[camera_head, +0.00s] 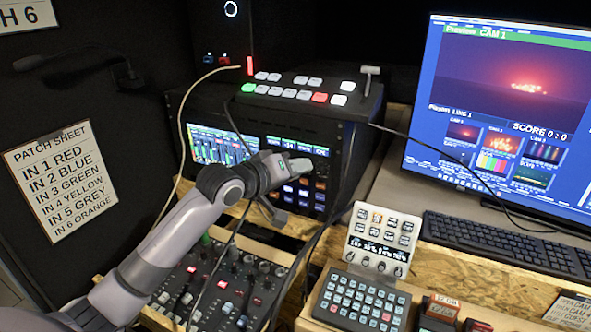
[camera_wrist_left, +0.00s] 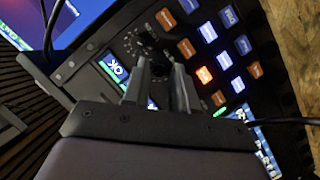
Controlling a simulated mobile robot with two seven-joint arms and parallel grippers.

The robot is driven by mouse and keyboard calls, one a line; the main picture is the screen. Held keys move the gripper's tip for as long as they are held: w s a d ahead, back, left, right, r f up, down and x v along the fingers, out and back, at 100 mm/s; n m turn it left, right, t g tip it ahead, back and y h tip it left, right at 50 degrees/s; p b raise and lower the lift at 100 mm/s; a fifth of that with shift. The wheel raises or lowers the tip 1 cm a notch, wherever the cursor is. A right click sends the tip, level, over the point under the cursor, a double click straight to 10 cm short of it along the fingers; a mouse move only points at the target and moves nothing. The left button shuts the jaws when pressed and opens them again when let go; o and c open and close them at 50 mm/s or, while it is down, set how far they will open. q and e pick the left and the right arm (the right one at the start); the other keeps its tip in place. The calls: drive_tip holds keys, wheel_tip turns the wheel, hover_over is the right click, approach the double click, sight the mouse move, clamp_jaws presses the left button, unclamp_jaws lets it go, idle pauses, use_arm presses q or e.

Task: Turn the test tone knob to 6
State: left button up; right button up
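My left gripper (camera_head: 284,172) reaches in front of the rack unit's panel (camera_head: 333,172), and its fingers are hard to make out in the head view. In the left wrist view its two dark fingers (camera_wrist_left: 161,76) are apart, with nothing seen gripped between them. A dark round knob (camera_wrist_left: 148,42) shows on the black panel just beyond the fingertips. I cannot read its marking or tell whether it is the test tone knob. In the head view the gripper covers that part of the panel. My right gripper is in neither view.
Lit orange and blue buttons (camera_wrist_left: 204,75) sit beside the knob. A switcher (camera_head: 300,92) stands on the rack unit. Cables hang around the arm. A mixer with knobs (camera_head: 225,285), a keypad (camera_head: 362,303) and a monitor (camera_head: 500,110) surround the workspace.

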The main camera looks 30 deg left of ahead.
use_arm(q)
drive_tip(key=shift+s, duration=0.1)
drive_tip(key=v, duration=0.7)
drive_tip(key=shift+b, duration=0.45)
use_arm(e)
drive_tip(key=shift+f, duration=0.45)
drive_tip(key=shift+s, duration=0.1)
